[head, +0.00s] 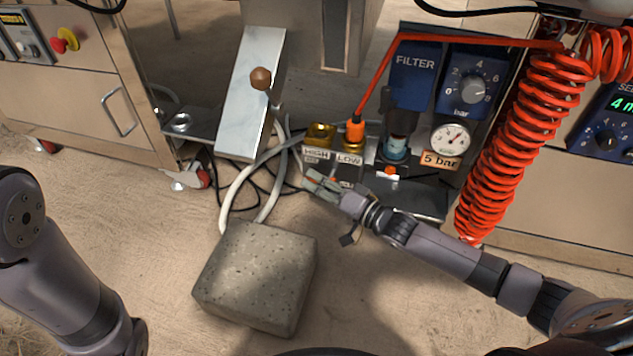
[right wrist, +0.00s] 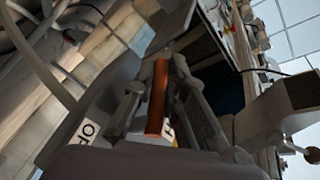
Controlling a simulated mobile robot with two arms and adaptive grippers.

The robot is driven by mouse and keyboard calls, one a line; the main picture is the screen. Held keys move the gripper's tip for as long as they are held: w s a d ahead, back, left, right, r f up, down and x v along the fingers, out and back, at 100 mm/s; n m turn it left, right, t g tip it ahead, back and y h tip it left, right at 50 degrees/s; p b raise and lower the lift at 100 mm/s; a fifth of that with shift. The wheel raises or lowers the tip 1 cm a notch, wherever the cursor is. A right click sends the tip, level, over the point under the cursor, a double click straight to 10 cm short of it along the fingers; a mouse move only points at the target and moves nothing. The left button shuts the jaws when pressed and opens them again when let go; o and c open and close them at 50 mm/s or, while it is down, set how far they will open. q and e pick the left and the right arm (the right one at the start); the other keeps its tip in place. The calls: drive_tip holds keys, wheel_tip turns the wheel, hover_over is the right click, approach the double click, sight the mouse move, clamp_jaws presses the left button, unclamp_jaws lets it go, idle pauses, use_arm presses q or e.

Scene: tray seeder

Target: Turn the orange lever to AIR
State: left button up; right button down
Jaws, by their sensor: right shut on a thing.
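The orange lever (right wrist: 158,95) shows in the right wrist view as an orange-brown bar between the two fingers of my right gripper (right wrist: 160,100). In the head view my right gripper (head: 322,186) is at the valve block, just below the HIGH and LOW labels, and is shut on the lever, hiding most of it. A white label (right wrist: 80,138) with partly cut-off dark letters lies left of the lever in the wrist view. I cannot read AIR in either view. My left arm shows at the left of the head view, but its gripper is out of view.
A red coiled hose (head: 510,140) hangs right of the FILTER unit (head: 415,70), above my right forearm.

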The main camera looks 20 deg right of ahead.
drive_tip(key=shift+f, duration=0.1)
drive_tip(key=shift+b, duration=0.4)
drive_tip(key=shift+w+a+r+m+t+y+b, duration=0.1)
drive_tip(key=shift+r+m+t+y+b, duration=0.2)
drive_tip(key=shift+m+t+y+b, duration=0.5)
drive_tip(key=shift+r+t, duration=0.25)
drive_tip(key=shift+t, duration=0.25)
drive_tip(key=c, duration=1.9)
unclamp_jaws()
